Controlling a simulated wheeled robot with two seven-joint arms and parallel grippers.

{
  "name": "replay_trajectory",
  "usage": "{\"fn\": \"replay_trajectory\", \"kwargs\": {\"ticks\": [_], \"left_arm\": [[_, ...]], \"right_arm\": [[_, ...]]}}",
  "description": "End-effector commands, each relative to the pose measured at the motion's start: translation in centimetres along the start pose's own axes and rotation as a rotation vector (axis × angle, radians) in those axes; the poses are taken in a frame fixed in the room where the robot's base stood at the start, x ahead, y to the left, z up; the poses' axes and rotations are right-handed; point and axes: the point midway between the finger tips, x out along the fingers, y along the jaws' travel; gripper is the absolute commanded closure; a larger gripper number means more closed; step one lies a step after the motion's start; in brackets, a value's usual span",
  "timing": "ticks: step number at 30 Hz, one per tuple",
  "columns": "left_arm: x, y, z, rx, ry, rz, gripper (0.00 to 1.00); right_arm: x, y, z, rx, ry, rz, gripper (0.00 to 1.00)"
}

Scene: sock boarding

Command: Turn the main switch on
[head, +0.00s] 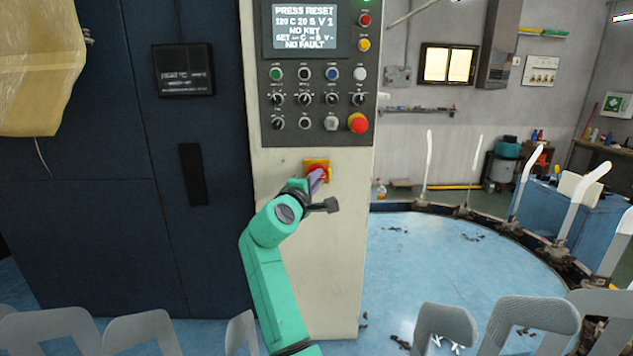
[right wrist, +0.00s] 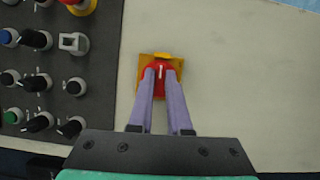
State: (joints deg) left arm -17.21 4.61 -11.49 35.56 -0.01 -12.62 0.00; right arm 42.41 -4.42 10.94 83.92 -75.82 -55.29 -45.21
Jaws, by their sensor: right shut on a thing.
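The main switch (head: 315,172) is a red rotary handle on a yellow plate, set on the pale front of the control cabinet below the button panel. In the right wrist view the red handle (right wrist: 161,72) shows with a pale mark on it, and part of the yellow plate (right wrist: 147,64) shows around it. My right gripper (head: 318,177) reaches it from below, its purple fingers on either side of the red handle and shut on it. In the head view the fingers hide part of the switch. My left gripper is not in view.
Above the switch are a control panel (head: 290,122) with several knobs and buttons, a red emergency stop (head: 358,123) and a lit display (head: 304,27). A dark blue cabinet (head: 90,200) stands at left. A round blue table (head: 440,262) with white upright forms lies at right.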

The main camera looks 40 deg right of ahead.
Motion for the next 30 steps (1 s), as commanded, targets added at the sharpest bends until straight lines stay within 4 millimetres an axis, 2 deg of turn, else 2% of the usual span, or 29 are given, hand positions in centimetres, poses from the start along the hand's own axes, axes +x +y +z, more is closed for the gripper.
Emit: {"fn": "replay_trajectory", "kwargs": {"ticks": [19,20,21,30], "left_arm": [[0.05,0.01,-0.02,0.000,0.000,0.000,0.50],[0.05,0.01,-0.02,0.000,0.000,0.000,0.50],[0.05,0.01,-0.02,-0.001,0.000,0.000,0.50],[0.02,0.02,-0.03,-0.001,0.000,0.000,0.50]], "right_arm": [[0.02,-0.21,-0.01,0.054,-0.001,-0.028,1.00],[0.02,-0.21,-0.01,0.054,-0.001,-0.028,0.76],[0.02,-0.20,-0.01,0.054,-0.001,-0.027,0.71],[0.03,-0.05,0.02,0.053,0.000,-0.024,0.71]]}}
